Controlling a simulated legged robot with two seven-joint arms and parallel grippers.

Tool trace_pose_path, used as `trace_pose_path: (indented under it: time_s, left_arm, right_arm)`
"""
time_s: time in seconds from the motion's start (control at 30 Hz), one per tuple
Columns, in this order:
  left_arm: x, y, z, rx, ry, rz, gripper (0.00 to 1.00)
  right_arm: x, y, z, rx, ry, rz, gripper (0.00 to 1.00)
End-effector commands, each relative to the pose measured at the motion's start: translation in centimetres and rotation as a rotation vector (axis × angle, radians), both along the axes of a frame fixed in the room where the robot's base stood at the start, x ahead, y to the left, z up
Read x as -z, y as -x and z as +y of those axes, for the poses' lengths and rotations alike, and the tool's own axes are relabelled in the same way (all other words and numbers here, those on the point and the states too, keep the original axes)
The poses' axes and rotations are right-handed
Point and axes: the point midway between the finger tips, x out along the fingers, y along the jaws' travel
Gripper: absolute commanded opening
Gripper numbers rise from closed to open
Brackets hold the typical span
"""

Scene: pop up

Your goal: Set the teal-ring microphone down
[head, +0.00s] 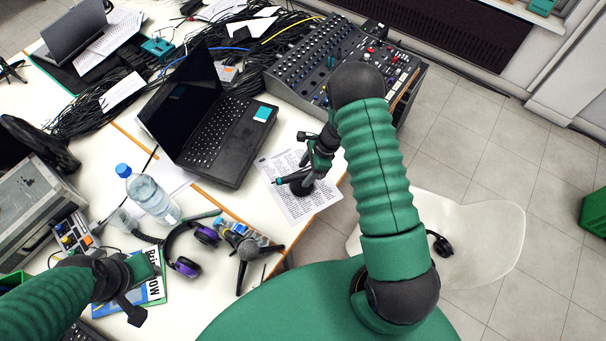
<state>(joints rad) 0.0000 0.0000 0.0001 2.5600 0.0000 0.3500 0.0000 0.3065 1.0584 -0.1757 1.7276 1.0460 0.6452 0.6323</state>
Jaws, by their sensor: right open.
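My right gripper (309,166) is open and points down over the printed sheet (297,208) at the table's right edge. A dark, rounded object (302,188) shows just below its fingers, over the sheet; it may be the teal-ring microphone. The gripper partly hides it, and I cannot make out a teal ring or clear contact.
An open laptop (230,140) stands left of my right gripper, with a mixing console (318,65) behind. A water bottle (151,196) and purple headphones (187,266) are at the left. A white chair (475,240) stands right of the table.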

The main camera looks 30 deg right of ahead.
Motion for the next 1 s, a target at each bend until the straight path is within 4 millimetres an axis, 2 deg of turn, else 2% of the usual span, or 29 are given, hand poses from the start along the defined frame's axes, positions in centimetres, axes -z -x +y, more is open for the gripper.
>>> trace_pose_path:
  time_s: [0.2, 0.4, 0.5, 0.57, 0.67, 0.7, 0.8, 0.9, 1.0]
  left_arm:
    - [0.4, 0.0, 0.0, 0.0, 0.0, 0.0, 0.36]
    - [0.6, 0.0, 0.0, 0.0, 0.0, 0.0, 0.36]
    - [0.5, 0.0, 0.0, 0.0, 0.0, 0.0, 0.36]
    - [0.5, 0.0, 0.0, 0.0, 0.0, 0.0, 0.36]
    - [0.5, 0.0, 0.0, 0.0, 0.0, 0.0, 0.36]
    - [0.5, 0.0, 0.0, 0.0, 0.0, 0.0, 0.36]
    - [0.6, 0.0, 0.0, 0.0, 0.0, 0.0, 0.36]
    - [0.6, 0.0, 0.0, 0.0, 0.0, 0.0, 0.36]
    - [0.6, 0.0, 0.0, 0.0, 0.0, 0.0, 0.36]
  right_arm:
    - [-5.4, 0.7, -2.1, 0.001, 0.003, -0.005, 0.57]
    - [-8.4, 1.3, -3.2, 0.0, 0.002, -0.002, 0.57]
    - [-9.8, 1.8, -2.4, -0.078, 0.026, -0.015, 0.57]
    - [-11.4, 2.8, -0.7, -0.231, 0.074, -0.043, 0.57]
    - [-14.8, 5.9, 3.3, -0.67, 0.209, -0.13, 0.57]
    - [-16.2, 7.3, 4.8, -0.878, 0.276, -0.176, 0.57]
    - [-18.8, 10.5, 7.8, -1.366, 0.432, -0.29, 0.57]
    - [-20.2, 12.5, 9.4, -1.719, 0.551, -0.374, 0.57]
    - [-20.6, 13.3, 10.0, -1.882, 0.604, -0.41, 0.57]
